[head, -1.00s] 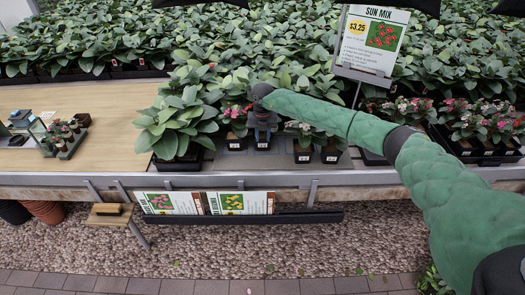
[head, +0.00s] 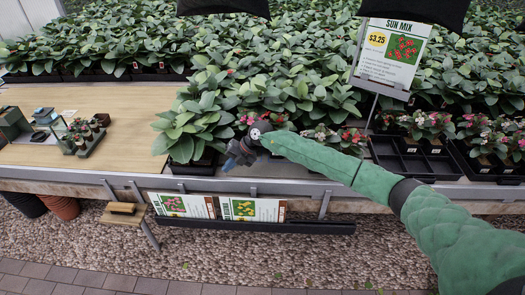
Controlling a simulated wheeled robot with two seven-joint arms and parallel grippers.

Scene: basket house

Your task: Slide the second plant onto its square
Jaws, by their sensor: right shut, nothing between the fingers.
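Small potted plants stand on the grey display bench (head: 285,187). One with red flowers (head: 246,119) shows just behind my right gripper, its pot hidden. Two more, one with pale pink flowers (head: 320,134) and one with red-pink flowers (head: 352,137), stand to the right, their pots hidden behind my green arm. I cannot tell which is the second plant. The marked squares are hidden by my gripper and arm. My right gripper (head: 230,163) is shut and empty, pointing down-left near the bench's front edge, beside the big leafy plant (head: 194,124). My left gripper is out of view.
A black tray with empty cells (head: 405,168) and flowering plants (head: 485,135) stand to the right. A price sign (head: 391,50) rises behind. A wooden top (head: 105,112) with small items lies left. Two label cards (head: 252,209) hang on the front rail.

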